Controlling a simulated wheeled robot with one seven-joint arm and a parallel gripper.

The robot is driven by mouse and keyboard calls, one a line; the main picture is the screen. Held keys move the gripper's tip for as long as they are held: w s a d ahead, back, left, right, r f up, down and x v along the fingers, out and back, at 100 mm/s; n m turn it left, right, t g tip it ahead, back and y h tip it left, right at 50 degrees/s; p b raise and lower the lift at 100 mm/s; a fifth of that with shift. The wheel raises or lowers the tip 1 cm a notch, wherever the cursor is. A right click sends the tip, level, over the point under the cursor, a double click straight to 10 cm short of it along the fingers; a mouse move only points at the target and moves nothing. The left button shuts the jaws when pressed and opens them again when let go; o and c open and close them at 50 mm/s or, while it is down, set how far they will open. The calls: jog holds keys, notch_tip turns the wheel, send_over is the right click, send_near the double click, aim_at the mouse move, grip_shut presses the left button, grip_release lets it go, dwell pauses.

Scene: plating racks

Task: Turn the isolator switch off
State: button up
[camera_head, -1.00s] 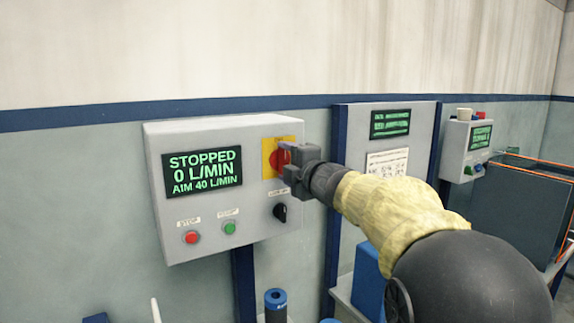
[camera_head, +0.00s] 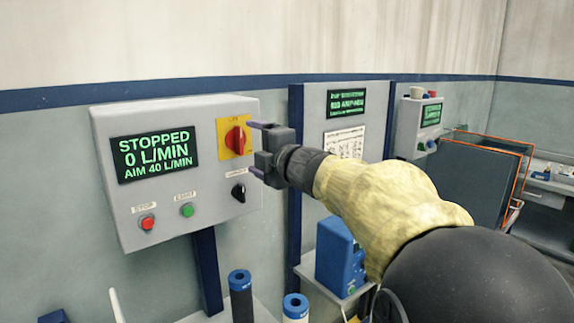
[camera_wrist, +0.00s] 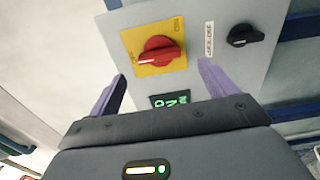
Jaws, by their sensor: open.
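The isolator switch (camera_head: 236,140) is a red rotary knob on a yellow plate at the upper right of a grey control box (camera_head: 135,213). In the wrist view the red knob (camera_wrist: 160,54) shows beyond my fingertips, clear of them. Its white pointer line lies roughly along the plate's width in that view, toward one of the plate's small labels, too blurred to read surely. My gripper (camera_head: 255,149) is open and empty, just right of the knob and apart from it. Both purple fingers show in the wrist view (camera_wrist: 163,77), spread wide.
The box's display (camera_head: 154,152) reads STOPPED, 0 L/MIN, AIM 40 L/MIN. Below are a red stop button (camera_head: 147,222), a green start button (camera_head: 187,210) and a black selector (camera_head: 238,193). A grey panel (camera_head: 310,110) stands to the right, with a blue device (camera_head: 338,255) below.

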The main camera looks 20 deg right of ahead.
jog(key=v, duration=1.1)
jog(key=shift+b, duration=0.35)
jog(key=shift+s, duration=0.1)
notch_tip(320, 180, down, 17)
jog(key=w+d+m+g+h+p, duration=0.15)
jog(key=m+g+h+p, duration=0.35)
jog(key=m, duration=0.9)
jog(key=s+a+f+m+g, duration=0.3)
jog(key=s+f+m+g, duration=0.1)
jog(key=s+f, duration=0.3)
jog(key=s+a+f+m+g, duration=0.3)
jog(key=s+a+f+g, duration=0.1)
jog(key=s+f, duration=0.4)
notch_tip(320, 180, down, 3)
jog(key=shift+r+m+g+h+p, duration=0.1)
jog(key=shift+m+g+h+p, duration=0.25)
jog(key=shift+g, duration=0.45)
